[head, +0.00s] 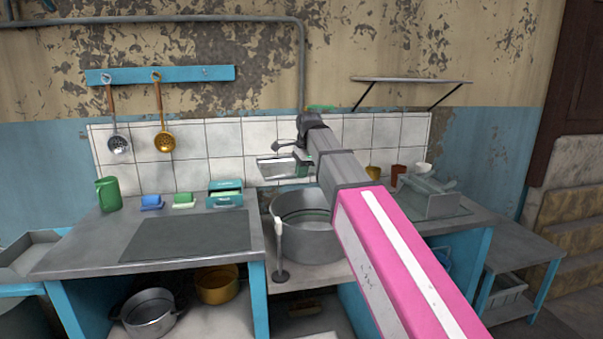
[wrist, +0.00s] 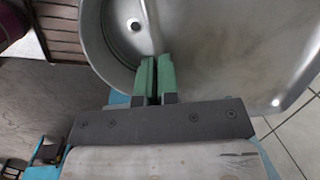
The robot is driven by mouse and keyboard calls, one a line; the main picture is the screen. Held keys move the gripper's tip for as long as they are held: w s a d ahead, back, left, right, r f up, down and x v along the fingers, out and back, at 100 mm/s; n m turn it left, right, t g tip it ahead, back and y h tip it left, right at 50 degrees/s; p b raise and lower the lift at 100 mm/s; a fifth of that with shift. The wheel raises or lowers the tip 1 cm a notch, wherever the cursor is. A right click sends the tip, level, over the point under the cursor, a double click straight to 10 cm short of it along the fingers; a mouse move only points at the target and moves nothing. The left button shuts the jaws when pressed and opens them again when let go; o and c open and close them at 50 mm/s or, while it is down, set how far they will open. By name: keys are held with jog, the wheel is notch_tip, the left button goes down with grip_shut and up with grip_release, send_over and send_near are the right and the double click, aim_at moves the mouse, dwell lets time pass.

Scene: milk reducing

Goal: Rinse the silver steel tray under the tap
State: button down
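The silver steel tray (head: 277,169) is held tilted above the round metal sink basin (head: 310,240), near the tiled wall. In the wrist view the tray (wrist: 225,45) fills the upper right, with its edge running between my green fingers. My gripper (wrist: 157,75) appears shut on that edge. In the head view my gripper (head: 301,154) is small and partly hidden by my arm. In the wrist view the basin (wrist: 115,50) with its dark drain hole lies beyond the tray. A grey fitting (head: 285,146), possibly the tap, shows just above the tray; I cannot see water.
Left on the counter (head: 90,245) are a green mug (head: 108,194), a blue sponge (head: 151,203), a green sponge (head: 184,200) and a teal box (head: 225,193). A dish rack (head: 430,198) stands on the right. A wall shelf (head: 410,80) hangs above.

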jog(key=s, duration=0.8)
jog(key=shift+d, duration=0.25)
dwell(0.6)
dwell(1.2)
jog(key=s+r, duration=0.4)
jog(key=s, duration=0.1)
jog(key=shift+d, duration=0.2)
dwell(0.6)
